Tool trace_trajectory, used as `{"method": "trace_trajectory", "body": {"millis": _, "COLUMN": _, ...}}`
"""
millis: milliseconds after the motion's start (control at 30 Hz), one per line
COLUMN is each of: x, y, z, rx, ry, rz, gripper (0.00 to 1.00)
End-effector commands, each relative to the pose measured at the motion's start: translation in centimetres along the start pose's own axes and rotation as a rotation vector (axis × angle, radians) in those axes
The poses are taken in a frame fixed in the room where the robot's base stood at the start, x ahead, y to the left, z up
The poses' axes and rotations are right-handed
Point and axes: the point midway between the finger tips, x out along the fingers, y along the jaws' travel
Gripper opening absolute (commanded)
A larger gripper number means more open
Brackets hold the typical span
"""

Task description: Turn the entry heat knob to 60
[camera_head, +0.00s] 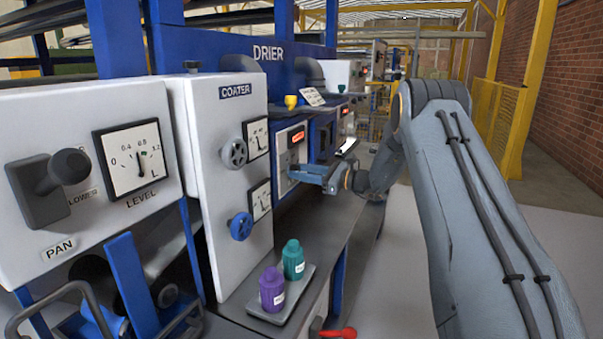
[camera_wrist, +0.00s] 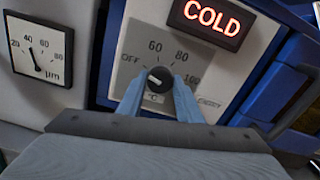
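The entry heat knob (camera_wrist: 160,80) is a round black knob on a light grey panel in the wrist view. Its scale reads OFF, 60, 80 and 100, and its white mark lies on its left side, towards OFF. My gripper (camera_wrist: 158,82) has one blue-grey finger on each side of the knob, very close to it. I cannot tell whether the fingers touch it. A lit red COLD display (camera_wrist: 213,17) is above the knob. In the head view my gripper (camera_head: 296,172) reaches the drier panel (camera_head: 283,139) from the right and hides the knob.
A dial in µm (camera_wrist: 38,48) is left of the panel. The COATER cabinet (camera_head: 205,120) with a grey handwheel (camera_head: 234,153) and a blue handwheel (camera_head: 241,226) stands nearer. Purple (camera_head: 272,290) and green (camera_head: 293,260) bottles stand on a tray below. Open floor lies right.

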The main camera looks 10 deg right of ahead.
Motion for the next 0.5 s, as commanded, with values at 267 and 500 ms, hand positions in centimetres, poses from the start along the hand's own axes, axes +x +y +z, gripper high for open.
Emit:
{"method": "trace_trajectory", "body": {"millis": 267, "x": -0.01, "y": 0.01, "z": -0.01, "rx": 0.011, "ry": 0.0, "rz": 0.0, "gripper": 0.1}}
{"method": "trace_trajectory", "body": {"millis": 500, "x": 0.0, "y": 0.0, "z": -0.08, "rx": 0.102, "ry": 0.0, "rz": 0.0, "gripper": 0.1}}
